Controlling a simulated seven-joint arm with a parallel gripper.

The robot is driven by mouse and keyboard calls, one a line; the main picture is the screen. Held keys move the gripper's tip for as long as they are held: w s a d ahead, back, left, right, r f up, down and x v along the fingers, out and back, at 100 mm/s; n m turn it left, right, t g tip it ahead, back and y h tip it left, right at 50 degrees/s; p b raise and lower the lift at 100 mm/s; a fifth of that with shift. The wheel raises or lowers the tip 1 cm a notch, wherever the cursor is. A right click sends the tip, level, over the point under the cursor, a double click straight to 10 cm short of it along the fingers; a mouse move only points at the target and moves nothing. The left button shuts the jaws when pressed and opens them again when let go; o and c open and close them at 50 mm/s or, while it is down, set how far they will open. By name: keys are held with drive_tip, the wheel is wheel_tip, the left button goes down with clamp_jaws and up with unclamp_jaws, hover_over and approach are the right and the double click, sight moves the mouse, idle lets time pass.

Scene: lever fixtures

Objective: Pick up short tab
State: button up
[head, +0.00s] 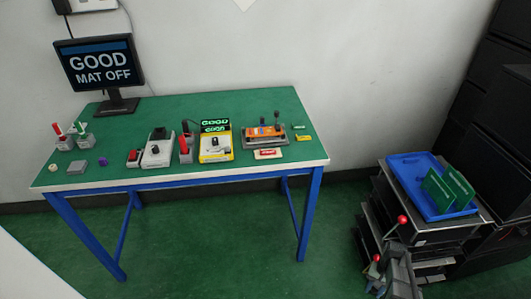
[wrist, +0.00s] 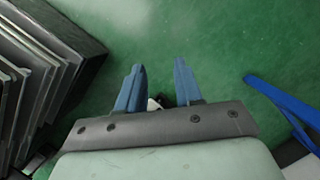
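Two small flat pieces lie at the right end of the green-topped table (head: 120,150): a green one (head: 299,126) and a yellow one (head: 304,138) just in front of it. They are too small for me to tell which is the short tab. My gripper (wrist: 159,66) shows in the wrist view with its two blue fingers apart and green floor beyond them. Nothing is held at the fingertips. A small white and dark thing shows low between the fingers; I cannot tell what it is. I cannot make out the gripper in the head view.
An orange and grey fixture (head: 265,135), a yellow device (head: 215,148) and a grey device (head: 158,152) stand on the table. A monitor (head: 98,64) stands back left. A dark cart with a blue tray (head: 408,170) is at right. Red-knobbed levers (head: 402,219) rise before it.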

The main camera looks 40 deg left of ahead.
drive_tip(key=w+a+r+n+t+y, duration=0.1)
drive_tip(key=w+a+r+t, duration=0.2)
drive_tip(key=w+a+r, duration=1.95)
drive_tip(key=a+r, duration=0.6)
drive_tip(key=a+r+n, duration=0.1)
drive_tip(key=a+r, duration=0.5)
drive_tip(key=r, duration=0.1)
drive_tip(key=a+r+n+t, duration=0.1)
drive_tip(key=a+r, duration=0.6)
drive_tip(key=shift+y, duration=0.3)
drive_tip(key=s+a+r+n, duration=0.2)
drive_tip(key=s+a+r, duration=0.2)
drive_tip(key=s+a, duration=0.2)
wheel_tip(320, 180, up, 6)
drive_tip(key=n+h, duration=0.1)
drive_tip(key=n, duration=0.2)
hover_over(268, 151)
drive_tip(key=s+a, duration=0.2)
drive_tip(key=a, duration=0.1)
drive_tip(key=shift+g, duration=0.3)
drive_tip(key=f, duration=1.3)
drive_tip(key=shift+d+f, duration=0.2)
drive_tip(key=shift+d, duration=0.15)
clamp_jaws()
